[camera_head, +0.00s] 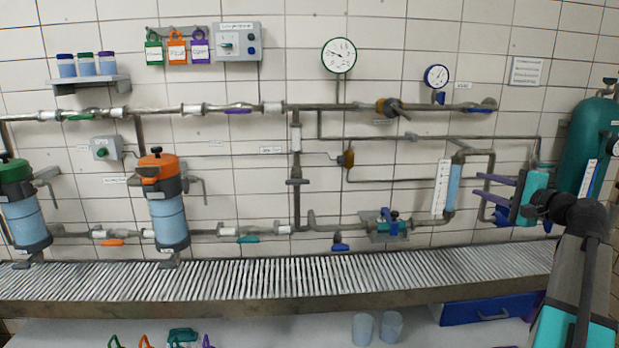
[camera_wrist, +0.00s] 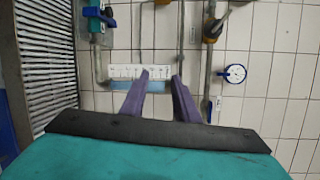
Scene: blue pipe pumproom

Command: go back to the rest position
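My gripper (camera_head: 479,185) is at the right in the head view, its two purple fingers pointing left. In the wrist view my gripper (camera_wrist: 160,76) shows its fingers apart with nothing between them. The blue sight tube (camera_head: 453,187) with its white scale (camera_head: 440,188) is just left of the fingertips in the head view. In the wrist view the white scale (camera_wrist: 125,71) lies beyond the fingertips. I cannot tell the exact gap to it.
A slatted bench (camera_head: 270,280) runs below the wall pipes. A green tank (camera_head: 588,150) stands at the right, behind my arm. Two filter housings (camera_head: 168,222) (camera_head: 25,225) are at the left. A round gauge (camera_wrist: 235,74) is right of my fingers in the wrist view.

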